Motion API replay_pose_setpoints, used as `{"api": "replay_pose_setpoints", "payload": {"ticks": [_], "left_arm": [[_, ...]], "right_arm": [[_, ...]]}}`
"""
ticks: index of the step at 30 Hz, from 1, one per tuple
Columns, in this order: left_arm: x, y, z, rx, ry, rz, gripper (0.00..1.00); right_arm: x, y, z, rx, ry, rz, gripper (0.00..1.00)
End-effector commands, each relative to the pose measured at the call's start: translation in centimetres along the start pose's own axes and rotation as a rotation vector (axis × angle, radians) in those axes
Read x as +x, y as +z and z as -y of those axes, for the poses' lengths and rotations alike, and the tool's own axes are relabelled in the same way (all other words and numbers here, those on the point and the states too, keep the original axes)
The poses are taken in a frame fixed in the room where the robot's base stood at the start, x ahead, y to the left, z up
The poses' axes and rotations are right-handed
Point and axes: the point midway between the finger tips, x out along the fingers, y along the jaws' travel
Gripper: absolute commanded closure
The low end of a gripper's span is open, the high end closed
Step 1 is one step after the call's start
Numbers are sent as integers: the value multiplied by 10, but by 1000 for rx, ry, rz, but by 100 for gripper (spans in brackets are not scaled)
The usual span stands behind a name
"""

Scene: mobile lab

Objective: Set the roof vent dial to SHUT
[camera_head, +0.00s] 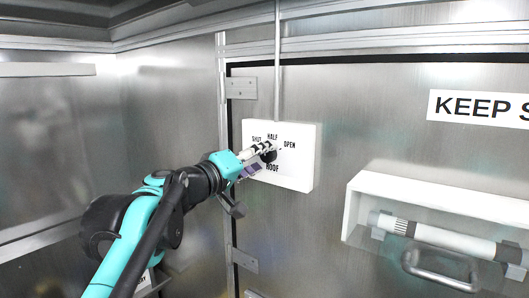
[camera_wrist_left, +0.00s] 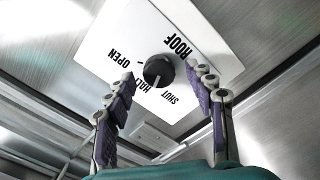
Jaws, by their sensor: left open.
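The roof vent dial is a round black knob (camera_wrist_left: 158,70) on a white box (camera_head: 304,158) fixed to the metal wall. The box carries the words SHUT, HALF and OPEN in an arc and ROOF below. The knob shows only partly in the head view (camera_head: 269,156), behind my gripper. My left gripper (camera_head: 257,161) is open in front of the box. In the left wrist view its purple-padded fingers (camera_wrist_left: 163,82) stand apart, one on each side of the knob. I cannot tell whether they touch it, or clearly which word it points at. My right gripper is not in view.
A white open-fronted holder (camera_head: 368,195) with a grey-and-white cylinder (camera_head: 440,237) stands to the right. A metal handle (camera_head: 440,270) is below it. A KEEP sign (camera_head: 475,107) is at upper right. A conduit (camera_head: 277,60) runs up from the box. Hinges line the door's left edge.

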Motion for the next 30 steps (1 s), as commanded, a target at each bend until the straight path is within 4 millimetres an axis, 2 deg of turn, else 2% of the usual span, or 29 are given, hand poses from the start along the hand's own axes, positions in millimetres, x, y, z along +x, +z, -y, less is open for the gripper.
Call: {"api": "replay_pose_setpoints", "payload": {"ticks": [3,6,14,20,30], "left_arm": [[14,0,-1,0,1,2,45],[19,0,-1,0,0,1,45],[21,0,0,0,0,0,45],[21,0,0,0,0,1,95],[20,0,0,-29,0,1,95]], "right_arm": [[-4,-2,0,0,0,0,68],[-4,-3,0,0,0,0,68],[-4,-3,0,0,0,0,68],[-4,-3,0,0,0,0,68],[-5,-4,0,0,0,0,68]]}}
